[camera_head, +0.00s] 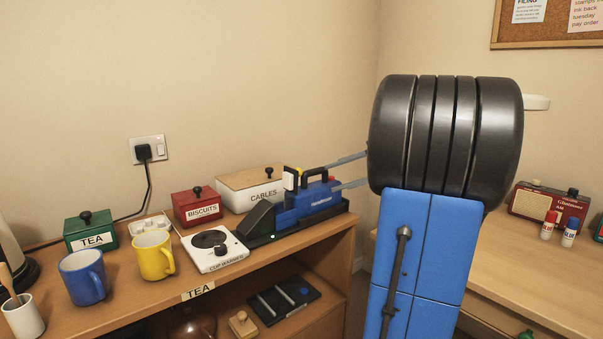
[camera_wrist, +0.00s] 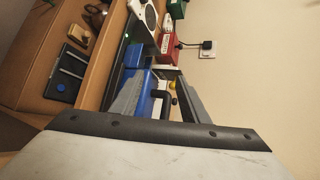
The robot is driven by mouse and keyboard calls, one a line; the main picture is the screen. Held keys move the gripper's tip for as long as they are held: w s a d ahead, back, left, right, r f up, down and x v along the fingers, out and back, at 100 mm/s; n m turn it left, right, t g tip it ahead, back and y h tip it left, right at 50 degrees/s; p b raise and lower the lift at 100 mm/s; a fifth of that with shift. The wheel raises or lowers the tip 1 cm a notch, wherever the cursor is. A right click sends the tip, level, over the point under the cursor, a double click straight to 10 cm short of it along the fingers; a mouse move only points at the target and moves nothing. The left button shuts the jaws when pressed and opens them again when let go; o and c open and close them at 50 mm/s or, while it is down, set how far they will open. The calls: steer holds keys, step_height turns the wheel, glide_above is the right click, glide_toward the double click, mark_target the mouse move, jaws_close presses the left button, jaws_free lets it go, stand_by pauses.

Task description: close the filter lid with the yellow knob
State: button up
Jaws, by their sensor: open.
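A blue machine with a black base (camera_head: 308,206) stands at the right end of the tea shelf. It has a black handle (camera_head: 314,175) on top. A pale upright flap with a black frame (camera_head: 291,180) stands at its left end; it may be the raised filter lid, but I cannot tell. In the wrist view a small yellow knob (camera_wrist: 173,85) shows just beyond the black handle, between my fingers. My gripper (camera_head: 329,178) is open and empty, its two grey fingers pointing left at the machine's right side. Whether they touch it is unclear.
A white cup warmer (camera_head: 215,262), a red biscuits tin (camera_head: 197,211) and a cables box (camera_head: 235,196) crowd the machine's left and back. Yellow (camera_head: 152,258) and blue (camera_head: 82,278) mugs stand further left. A desk with a red radio (camera_head: 545,206) is at right.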

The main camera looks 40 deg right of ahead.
mark_target(295, 179)
steer(key=s+d+r+t, duration=0.2)
steer(key=d+r, duration=0.1)
steer(key=d, duration=0.5)
steer(key=shift+m, duration=0.4)
steer(key=x, duration=1.8)
steer(key=shift+a+r, duration=0.1)
steer(key=shift+r, duration=0.15)
jaws_close()
